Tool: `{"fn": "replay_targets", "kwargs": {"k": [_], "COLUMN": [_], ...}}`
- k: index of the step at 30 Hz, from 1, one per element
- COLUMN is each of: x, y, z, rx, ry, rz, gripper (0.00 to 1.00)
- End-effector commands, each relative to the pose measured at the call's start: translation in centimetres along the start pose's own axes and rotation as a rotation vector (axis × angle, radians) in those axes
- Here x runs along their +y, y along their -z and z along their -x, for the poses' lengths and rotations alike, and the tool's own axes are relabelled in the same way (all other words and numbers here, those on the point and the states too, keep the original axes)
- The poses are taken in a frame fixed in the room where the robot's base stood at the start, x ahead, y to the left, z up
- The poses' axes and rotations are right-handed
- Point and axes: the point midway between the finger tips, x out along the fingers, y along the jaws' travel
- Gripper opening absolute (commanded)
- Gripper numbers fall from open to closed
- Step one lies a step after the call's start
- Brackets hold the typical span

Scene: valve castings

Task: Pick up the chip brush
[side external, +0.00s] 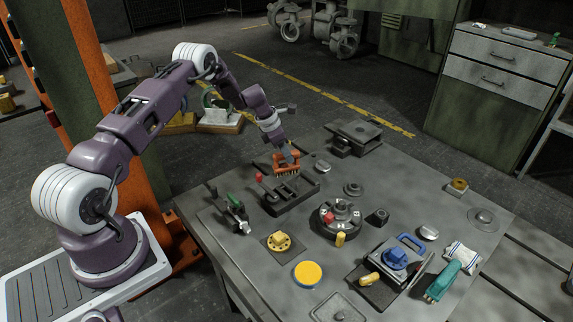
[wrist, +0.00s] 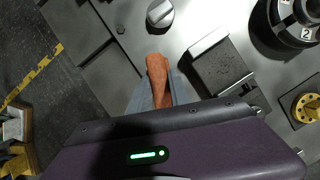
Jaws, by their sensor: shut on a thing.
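The chip brush (side external: 286,163) has an orange-brown handle, and pale bristles seem to show below it in the side external view. It is at the back left of the table, by the rear edge of a dark slotted block (side external: 291,194). My gripper (side external: 291,153) points down at it from above. In the wrist view the orange-brown handle (wrist: 157,72) sits between the grey fingers of my gripper (wrist: 161,92), which are shut on it. The bristles are hidden in the wrist view. I cannot tell whether the brush touches the block or the table.
A red-topped part (side external: 259,178) stands close at the left of the block. A round numbered fixture (side external: 341,217) is at the right front. A small light disc (side external: 323,167) and a dark vise-like block (side external: 353,136) lie behind right. A yellow disc (side external: 309,273) is near the front.

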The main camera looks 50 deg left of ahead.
Motion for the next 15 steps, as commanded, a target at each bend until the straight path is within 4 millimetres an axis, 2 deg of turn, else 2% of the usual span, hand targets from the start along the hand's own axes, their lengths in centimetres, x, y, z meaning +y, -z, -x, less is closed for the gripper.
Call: {"fn": "replay_targets", "kwargs": {"k": [5,8,15], "x": [0.0,0.1,0.1], "y": [0.0,-0.4,-2.7], "z": [0.1,0.8,6.4], "rx": [-0.001,-0.001,-0.002], "ry": [0.000,-0.002,-0.004], "rz": [0.000,-0.002,-0.003], "gripper": [0.00,0.00,0.00]}}
